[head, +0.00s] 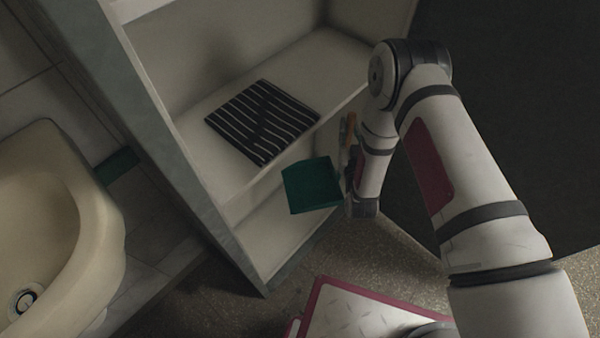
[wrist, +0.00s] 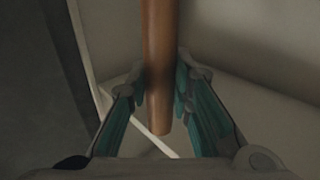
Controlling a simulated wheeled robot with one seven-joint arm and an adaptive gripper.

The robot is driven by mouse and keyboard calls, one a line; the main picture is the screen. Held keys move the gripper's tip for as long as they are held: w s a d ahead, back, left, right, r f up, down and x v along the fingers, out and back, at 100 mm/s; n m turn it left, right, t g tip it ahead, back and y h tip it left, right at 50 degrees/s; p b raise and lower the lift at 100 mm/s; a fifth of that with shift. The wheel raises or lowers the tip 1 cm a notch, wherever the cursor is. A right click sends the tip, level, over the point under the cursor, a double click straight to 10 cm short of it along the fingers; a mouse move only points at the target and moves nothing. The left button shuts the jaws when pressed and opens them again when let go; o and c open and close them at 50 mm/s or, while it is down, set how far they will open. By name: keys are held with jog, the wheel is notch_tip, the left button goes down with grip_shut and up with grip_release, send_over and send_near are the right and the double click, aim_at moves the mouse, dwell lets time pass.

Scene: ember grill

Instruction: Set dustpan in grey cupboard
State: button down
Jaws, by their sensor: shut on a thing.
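The dustpan has a green pan (head: 312,185) and a brown wooden handle, which fills the upper middle of the wrist view (wrist: 159,50). My gripper (head: 351,165) is shut on the handle, with a finger on each side of it in the wrist view (wrist: 160,88). The pan hangs to the left of my gripper, in front of the cupboard's open face. The grey cupboard (head: 172,135) stands open, with a pale upper shelf and a lower compartment. The pan overlaps the shelf's front edge in the head view; I cannot tell whether they touch.
A black-and-white striped thing (head: 262,121) lies flat on the upper shelf, taking up its middle. Bare shelf shows behind and to its right. A cream basin (head: 95,225) stands left of the cupboard. A dark surface (head: 510,110) lies to the right, behind my arm.

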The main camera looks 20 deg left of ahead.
jog(key=s+a+f+n+g+y+b, duration=0.1)
jog(key=a+f+y+b, duration=0.1)
jog(key=a+f+b, duration=0.8)
jog(key=n+y+b, duration=0.1)
jog(key=y+b, duration=0.1)
jog(key=b, duration=0.2)
send_over(298, 181)
jog(key=shift+g, duration=0.4)
notch_tip(298, 181, down, 12)
jog(key=shift+f, duration=0.2)
jog(key=shift+f+b, duration=2.35)
jog(key=shift+f, duration=1)
jog(key=shift+f+b, duration=0.4)
jog(key=shift+f, duration=0.1)
jog(key=c, duration=1.3)
grip_release()
jog(key=shift+c, duration=0.2)
jog(key=shift+f+n, duration=0.15)
jog(key=shift+n, duration=0.15)
